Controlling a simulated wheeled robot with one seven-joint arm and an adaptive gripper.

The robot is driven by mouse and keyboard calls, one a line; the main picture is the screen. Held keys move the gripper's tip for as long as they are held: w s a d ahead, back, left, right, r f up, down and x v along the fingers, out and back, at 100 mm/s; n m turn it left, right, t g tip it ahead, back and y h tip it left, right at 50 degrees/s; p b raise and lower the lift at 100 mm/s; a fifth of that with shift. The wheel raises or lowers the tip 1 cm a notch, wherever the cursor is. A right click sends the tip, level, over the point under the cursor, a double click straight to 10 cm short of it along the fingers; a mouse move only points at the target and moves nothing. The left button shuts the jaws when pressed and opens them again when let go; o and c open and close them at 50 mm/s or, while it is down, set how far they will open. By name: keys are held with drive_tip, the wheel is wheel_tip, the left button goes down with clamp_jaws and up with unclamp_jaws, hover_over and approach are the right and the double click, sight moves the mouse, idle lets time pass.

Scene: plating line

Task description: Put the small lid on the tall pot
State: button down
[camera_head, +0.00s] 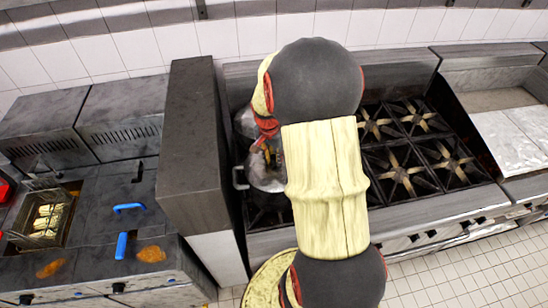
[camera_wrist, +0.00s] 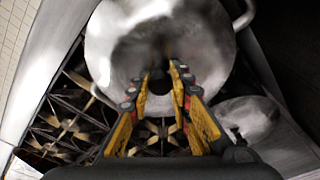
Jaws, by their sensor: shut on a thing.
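A metal pot with side handles (camera_wrist: 240,14) fills the upper middle of the wrist view; in the head view a round metal pot (camera_head: 262,180) stands on the left of the stove, partly hidden by my arm. My gripper (camera_wrist: 157,78) is above it, its fingers closed around a small dark thing that looks like the small lid's knob. The lid's edge is hard to tell from the pot's grey metal, and I cannot tell whether they touch. In the head view my gripper (camera_head: 268,140) is small and partly covered.
Another rounded metal piece (camera_wrist: 245,116) lies at the right of the wrist view. A second metal vessel (camera_head: 243,122) stands behind the pot. Bare burners (camera_head: 402,172) are to the right. A tall dark divider (camera_head: 190,140) and a fryer basket (camera_head: 45,218) are at the left.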

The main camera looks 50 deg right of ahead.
drive_tip(key=c, duration=1.5)
unclamp_jaws()
drive_tip(key=shift+c, duration=0.2)
drive_tip(key=shift+o, duration=0.6)
drive_tip(key=o, duration=0.4)
drive_tip(key=shift+c, duration=0.2)
drive_tip(key=shift+r, duration=0.1)
drive_tip(key=shift+r+p, duration=2.2)
drive_tip(key=shift+r, duration=1.75)
